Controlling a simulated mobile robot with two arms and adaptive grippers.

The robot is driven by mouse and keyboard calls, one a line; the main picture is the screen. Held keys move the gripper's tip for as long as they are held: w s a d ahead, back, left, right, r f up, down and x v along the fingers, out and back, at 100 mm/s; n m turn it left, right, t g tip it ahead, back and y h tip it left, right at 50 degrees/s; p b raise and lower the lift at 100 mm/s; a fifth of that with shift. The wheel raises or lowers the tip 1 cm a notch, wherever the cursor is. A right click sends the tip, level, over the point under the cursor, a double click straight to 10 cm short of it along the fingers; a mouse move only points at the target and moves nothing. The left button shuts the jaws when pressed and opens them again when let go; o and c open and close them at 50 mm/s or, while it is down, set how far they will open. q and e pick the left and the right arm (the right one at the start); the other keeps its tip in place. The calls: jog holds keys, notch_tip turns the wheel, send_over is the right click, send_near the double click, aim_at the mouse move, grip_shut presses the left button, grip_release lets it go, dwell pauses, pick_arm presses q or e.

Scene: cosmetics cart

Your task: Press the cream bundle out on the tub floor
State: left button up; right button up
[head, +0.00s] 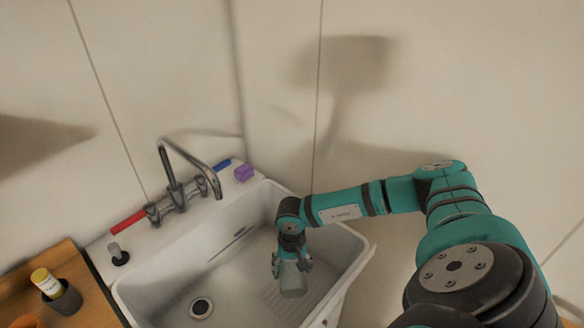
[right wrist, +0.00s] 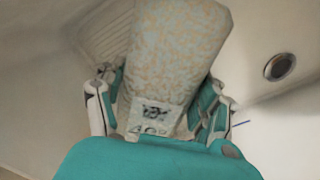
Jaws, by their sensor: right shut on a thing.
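The cream bundle (right wrist: 178,50) is a speckled cream and pale grey block, large in the right wrist view. It also shows in the head view (head: 293,284) as a small pale shape. My right gripper (head: 291,267) points down into the white tub (head: 180,274) and is shut on the bundle, with one finger on each side. The bundle's lower end is over the ribbed part of the tub floor, at the tub's right side. I cannot tell whether it touches the floor. My left gripper is not in view.
The drain (head: 201,307) lies left of the bundle. A tap (head: 188,170) arches over the tub's back rim. A purple block (head: 244,172), a blue item (head: 222,165) and a red item (head: 128,222) lie on the back ledge.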

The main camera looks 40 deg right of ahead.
notch_tip(320, 180, down, 4)
jog(key=shift+r+b, duration=0.25)
jog(key=shift+b, duration=0.75)
notch_tip(320, 180, down, 4)
jog(key=b, duration=0.2)
jog(key=shift+b, duration=0.35)
jog(key=shift+f+b, duration=0.5)
jog(key=shift+f, duration=0.45)
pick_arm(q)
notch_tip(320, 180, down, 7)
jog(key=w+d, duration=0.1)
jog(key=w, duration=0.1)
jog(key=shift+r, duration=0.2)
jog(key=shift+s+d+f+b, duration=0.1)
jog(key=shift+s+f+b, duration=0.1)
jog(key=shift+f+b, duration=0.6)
pick_arm(e)
jog(key=shift+s+f, duration=0.1)
jog(key=shift+f, duration=0.65)
